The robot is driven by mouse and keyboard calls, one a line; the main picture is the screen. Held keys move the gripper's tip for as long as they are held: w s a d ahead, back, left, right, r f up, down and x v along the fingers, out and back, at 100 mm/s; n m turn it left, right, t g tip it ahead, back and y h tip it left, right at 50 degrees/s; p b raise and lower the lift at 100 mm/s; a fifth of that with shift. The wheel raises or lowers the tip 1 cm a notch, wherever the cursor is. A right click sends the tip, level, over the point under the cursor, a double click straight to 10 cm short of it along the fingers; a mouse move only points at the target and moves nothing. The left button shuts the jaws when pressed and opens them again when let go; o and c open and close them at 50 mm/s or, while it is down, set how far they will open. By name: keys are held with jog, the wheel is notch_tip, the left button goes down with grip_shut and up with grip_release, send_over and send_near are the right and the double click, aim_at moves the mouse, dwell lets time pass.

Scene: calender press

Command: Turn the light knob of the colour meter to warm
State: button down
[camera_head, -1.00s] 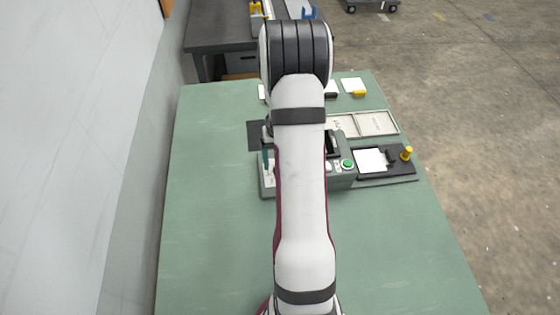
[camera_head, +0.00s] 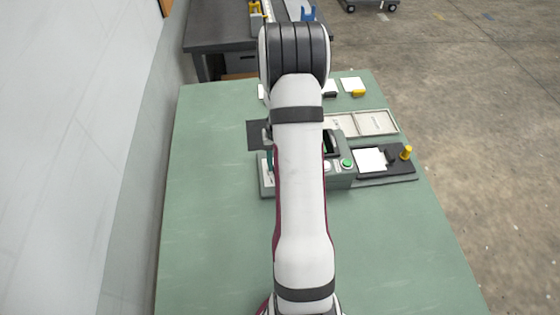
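The colour meter (camera_head: 341,181) is a grey-green device in the middle of the table, largely covered by my arm. Its dark screen (camera_head: 330,144), a green button (camera_head: 347,163) and part of a white round control (camera_head: 327,167) show to the right of the arm. I cannot tell whether that control is the light knob, or which way the knob points. My gripper is mostly behind my own arm. Only a small grey and dark teal part (camera_head: 268,158) shows at the arm's left edge, above the device's left end. Its fingertips and any contact are hidden.
A black plate with a white card (camera_head: 370,160) and a yellow-topped post (camera_head: 406,153) stands right of the meter. Behind it is a pale two-panel tray (camera_head: 377,122). A dark mat (camera_head: 256,135) lies to the left. The green table (camera_head: 215,230) is clear at left and front.

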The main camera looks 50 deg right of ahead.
jog(key=shift+m, duration=0.3)
jog(key=m, duration=0.4)
jog(key=shift+m, duration=2.1)
jog(key=shift+c, duration=1.6)
grip_release()
